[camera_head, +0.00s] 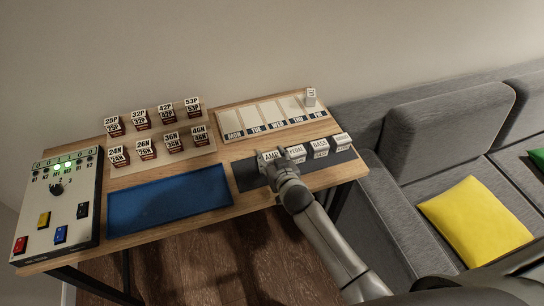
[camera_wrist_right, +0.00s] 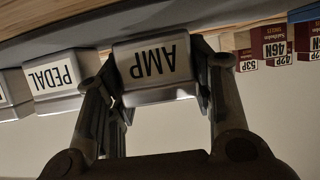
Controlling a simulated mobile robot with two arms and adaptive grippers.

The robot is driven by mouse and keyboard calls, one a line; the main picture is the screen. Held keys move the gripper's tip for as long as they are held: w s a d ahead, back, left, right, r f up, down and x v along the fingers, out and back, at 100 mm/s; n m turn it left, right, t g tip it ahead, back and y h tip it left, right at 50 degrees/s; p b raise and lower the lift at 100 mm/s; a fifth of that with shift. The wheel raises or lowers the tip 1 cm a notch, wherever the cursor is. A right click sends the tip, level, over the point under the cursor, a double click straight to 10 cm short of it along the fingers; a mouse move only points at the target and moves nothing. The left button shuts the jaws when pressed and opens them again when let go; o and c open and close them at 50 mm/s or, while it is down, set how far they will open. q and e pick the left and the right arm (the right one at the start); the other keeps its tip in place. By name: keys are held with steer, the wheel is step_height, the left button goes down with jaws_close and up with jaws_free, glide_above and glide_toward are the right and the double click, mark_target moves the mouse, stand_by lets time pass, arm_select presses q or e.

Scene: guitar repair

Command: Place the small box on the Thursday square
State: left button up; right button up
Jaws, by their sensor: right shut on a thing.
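My right gripper (camera_head: 277,165) is shut on the silver box labelled AMP (camera_head: 267,157), at the left end of a row on the dark mat. In the right wrist view the AMP box (camera_wrist_right: 157,72) sits between the two fingers. I cannot tell whether it is lifted off the mat. The day board (camera_head: 226,117) lies behind the mat, with white squares marked MON to FRI. The Thursday square (camera_head: 290,106) is bare. A small white box (camera_head: 310,97) with printing stands upright on the Friday square. My left gripper is not in view.
The PEDAL box (camera_head: 296,153) and other labelled boxes stand right of AMP on the dark mat (camera_head: 245,180). Left are a blue mat (camera_head: 170,198), a board with several small packs (camera_head: 142,121) and a control panel (camera_head: 70,200). A grey sofa (camera_head: 440,110) adjoins the table's right.

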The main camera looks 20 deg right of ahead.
steer(key=shift+f, duration=0.15)
steer(key=o, duration=1)
steer(key=shift+f, duration=0.1)
